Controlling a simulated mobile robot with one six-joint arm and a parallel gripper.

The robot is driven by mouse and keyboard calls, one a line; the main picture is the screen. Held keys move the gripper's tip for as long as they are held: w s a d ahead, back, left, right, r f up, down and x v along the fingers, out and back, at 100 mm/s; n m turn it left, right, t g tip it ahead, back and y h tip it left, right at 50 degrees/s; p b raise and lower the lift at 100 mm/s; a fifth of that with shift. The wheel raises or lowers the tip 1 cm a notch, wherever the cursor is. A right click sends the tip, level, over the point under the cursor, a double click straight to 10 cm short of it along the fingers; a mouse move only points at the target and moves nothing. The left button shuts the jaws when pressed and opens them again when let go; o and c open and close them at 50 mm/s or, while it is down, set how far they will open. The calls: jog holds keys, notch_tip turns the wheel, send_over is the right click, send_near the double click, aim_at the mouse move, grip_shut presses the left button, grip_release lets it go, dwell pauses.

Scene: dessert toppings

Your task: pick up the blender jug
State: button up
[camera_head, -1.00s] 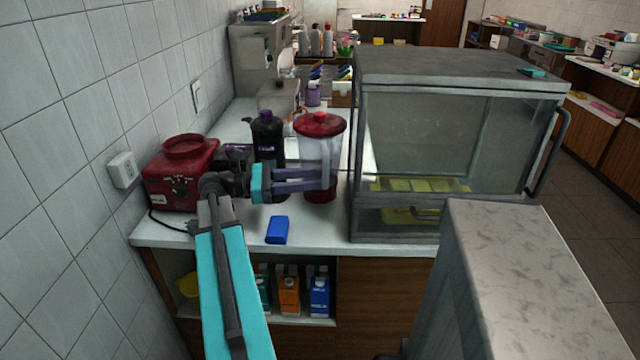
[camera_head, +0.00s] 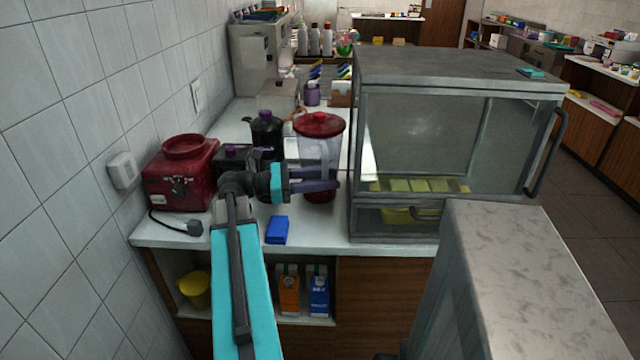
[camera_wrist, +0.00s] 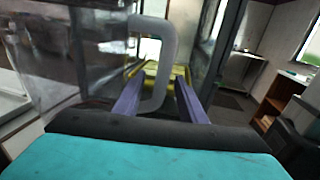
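The blender jug (camera_head: 322,148) stands upright on the counter, a clear jug with a red lid, left of the glass cabinet. In the wrist view its clear body (camera_wrist: 85,50) fills the left side and its pale looped handle (camera_wrist: 166,60) rises in the middle. My gripper (camera_head: 335,179) is in front of the jug's lower half in the head view. In the wrist view my gripper (camera_wrist: 160,88) has its two purple fingers apart, with the lower part of the handle between them. I cannot tell whether a finger touches the handle.
The glass cabinet (camera_head: 440,130) stands close on the right. The red blender base (camera_head: 180,180) is at left by the wall. A dark bottle (camera_head: 266,130) stands behind my wrist, and a small blue box (camera_head: 277,230) lies at the counter's front.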

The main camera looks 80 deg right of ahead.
grip_shut()
dwell(1.3)
jog(key=shift+r, duration=0.1)
